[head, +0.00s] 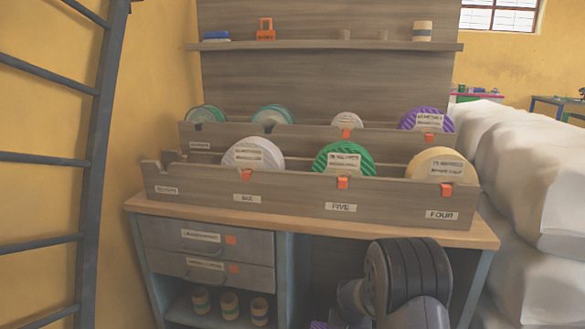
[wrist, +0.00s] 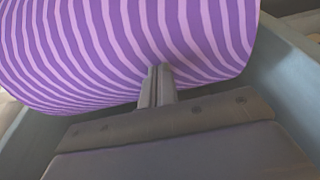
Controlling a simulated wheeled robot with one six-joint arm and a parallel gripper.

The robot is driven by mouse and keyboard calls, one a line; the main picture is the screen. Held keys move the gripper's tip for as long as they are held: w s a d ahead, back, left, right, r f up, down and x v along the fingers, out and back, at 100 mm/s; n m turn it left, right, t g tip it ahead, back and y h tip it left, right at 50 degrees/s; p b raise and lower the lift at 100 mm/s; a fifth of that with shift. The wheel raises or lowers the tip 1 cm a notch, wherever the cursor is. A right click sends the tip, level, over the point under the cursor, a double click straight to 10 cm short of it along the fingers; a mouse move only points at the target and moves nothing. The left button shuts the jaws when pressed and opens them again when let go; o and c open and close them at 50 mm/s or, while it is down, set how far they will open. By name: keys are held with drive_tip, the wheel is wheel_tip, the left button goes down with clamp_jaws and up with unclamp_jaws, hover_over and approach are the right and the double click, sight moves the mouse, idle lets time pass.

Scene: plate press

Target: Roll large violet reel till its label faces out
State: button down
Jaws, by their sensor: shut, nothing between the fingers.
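A large violet reel (wrist: 120,45) with light and dark stripes fills the upper part of the wrist view. No label shows on the part I see. My gripper (wrist: 158,72) is shut and empty, its fingertips against or just in front of the reel's lower striped side; I cannot tell if they touch. In the head view a sliver of violet (head: 318,325) shows low under the bench, beside my arm, which hides most of that place. A smaller-looking violet reel (head: 427,117) with a white label facing out stands in the back rack at right.
The bench (head: 310,228) carries two racks with white, green and cream reels and orange clips. Drawers (head: 208,238) and a shelf of small rolls are at lower left. Blue-grey walls (wrist: 285,60) flank the reel in the wrist view. White sacks (head: 530,170) stand right, a ladder (head: 85,160) left.

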drive_tip(key=shift+s, duration=0.15)
drive_tip(key=shift+s+a, duration=0.2)
drive_tip(key=shift+s, duration=0.65)
drive_tip(key=shift+s, duration=0.15)
drive_tip(key=shift+s+a+f+b, duration=0.1)
drive_tip(key=shift+s+f+b, duration=0.1)
drive_tip(key=shift+s, duration=0.2)
drive_tip(key=shift+s+a+f+b, duration=0.1)
drive_tip(key=shift+s+f+b, duration=0.1)
drive_tip(key=shift+s, duration=0.2)
drive_tip(key=shift+s, duration=0.1)
drive_tip(key=shift+s+a+f+b, duration=0.1)
drive_tip(key=shift+s+f+b, duration=0.15)
drive_tip(key=shift+s, duration=0.15)
drive_tip(key=shift+s+a+f+b, duration=0.1)
drive_tip(key=shift+s+f+b, duration=0.1)
drive_tip(key=shift+s, duration=0.2)
drive_tip(key=shift+s, duration=0.1)
